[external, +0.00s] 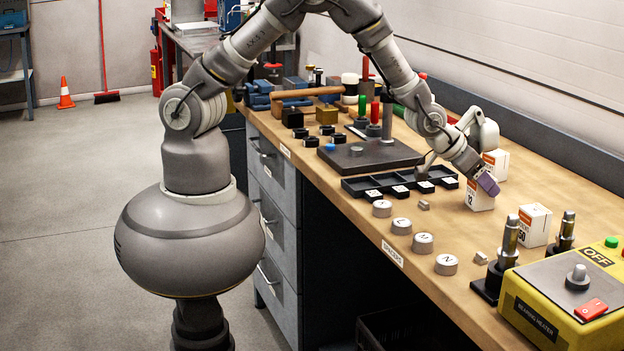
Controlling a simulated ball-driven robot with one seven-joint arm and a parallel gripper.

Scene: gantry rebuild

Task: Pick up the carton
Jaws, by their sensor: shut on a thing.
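Several small white cartons with orange markings are on the wooden workbench. My gripper (486,184) reaches down from the upper left and is shut on the top of the carton (479,201) marked 12. One purple-grey finger shows in front of that carton's upper right part and hides some of it. I cannot tell whether the carton's base touches the bench. Another carton (497,161) stands just behind the gripper. A carton (535,225) marked 50 stands to the right and nearer the front.
A black compartment tray (356,187) lies left of the gripper. Several lettered metal discs (423,243) line the front edge. A yellow bearing heater (560,300) and dark posts (508,243) stand at the right. Bare bench top (465,235) lies in front of the held carton.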

